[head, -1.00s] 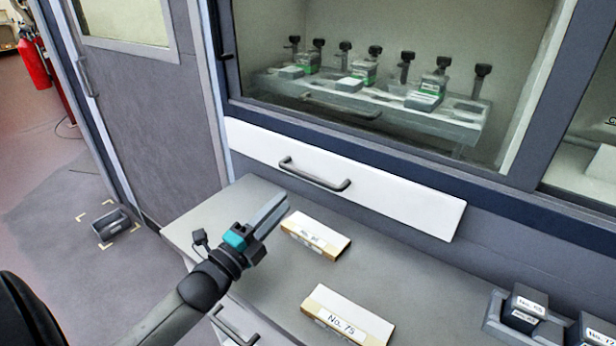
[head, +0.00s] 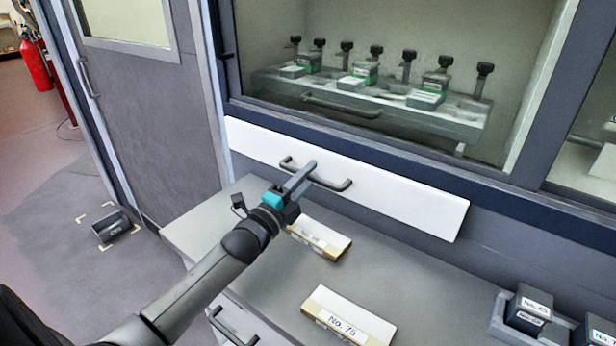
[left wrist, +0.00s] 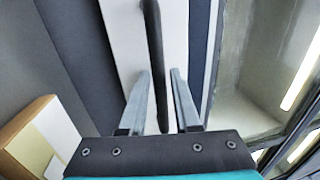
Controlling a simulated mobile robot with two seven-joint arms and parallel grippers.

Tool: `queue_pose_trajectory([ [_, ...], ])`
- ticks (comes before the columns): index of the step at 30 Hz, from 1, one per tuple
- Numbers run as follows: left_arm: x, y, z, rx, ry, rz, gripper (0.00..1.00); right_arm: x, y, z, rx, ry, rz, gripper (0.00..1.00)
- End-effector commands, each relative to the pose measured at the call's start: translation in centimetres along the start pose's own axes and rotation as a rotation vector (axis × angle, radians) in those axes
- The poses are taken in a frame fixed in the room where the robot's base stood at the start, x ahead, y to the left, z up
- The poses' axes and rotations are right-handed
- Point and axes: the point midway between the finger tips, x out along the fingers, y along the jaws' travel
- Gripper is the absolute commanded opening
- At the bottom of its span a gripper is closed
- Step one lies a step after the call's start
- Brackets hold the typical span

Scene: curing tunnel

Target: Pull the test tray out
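A white front panel (head: 400,202) with a dark bar handle (head: 333,187) sits below the window. Behind the glass is a grey tray (head: 462,128) with several dark clamps, green-and-grey blocks and its own bar handle (head: 340,108). My left gripper (head: 304,174) is at the left part of the white panel's handle. In the left wrist view the gripper (left wrist: 158,78) is open, with the handle bar (left wrist: 155,60) lined up between its fingers and a gap on both sides. Whether the fingertips reach past the bar is hard to tell. My right gripper is not in view.
A grey worktop (head: 420,285) lies below the panel. On it are a box (head: 320,240), a box labelled No. 75 (head: 345,318) and dark labelled blocks (head: 530,308) in a holder at the right. A grey door (head: 150,120) stands left; a dark bin (head: 112,228) is on the floor.

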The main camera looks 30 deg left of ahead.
Motion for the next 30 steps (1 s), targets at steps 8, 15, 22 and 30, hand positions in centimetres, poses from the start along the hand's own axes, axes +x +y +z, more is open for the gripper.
queue_pose_trajectory([
  [8, -0.03, 0.01, 0.00, 0.000, 0.000, 0.000, 0.17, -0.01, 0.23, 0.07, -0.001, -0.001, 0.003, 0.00],
  [15, -0.04, 0.02, 0.00, 0.000, 0.000, 0.000, 0.00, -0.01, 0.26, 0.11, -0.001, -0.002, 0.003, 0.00],
  [22, -0.05, 0.02, -0.01, 0.000, 0.000, 0.000, 0.00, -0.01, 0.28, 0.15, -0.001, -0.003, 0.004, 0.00],
  [30, -0.05, 0.03, -0.01, 0.000, 0.000, 0.000, 0.00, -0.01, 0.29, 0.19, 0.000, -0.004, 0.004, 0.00],
])
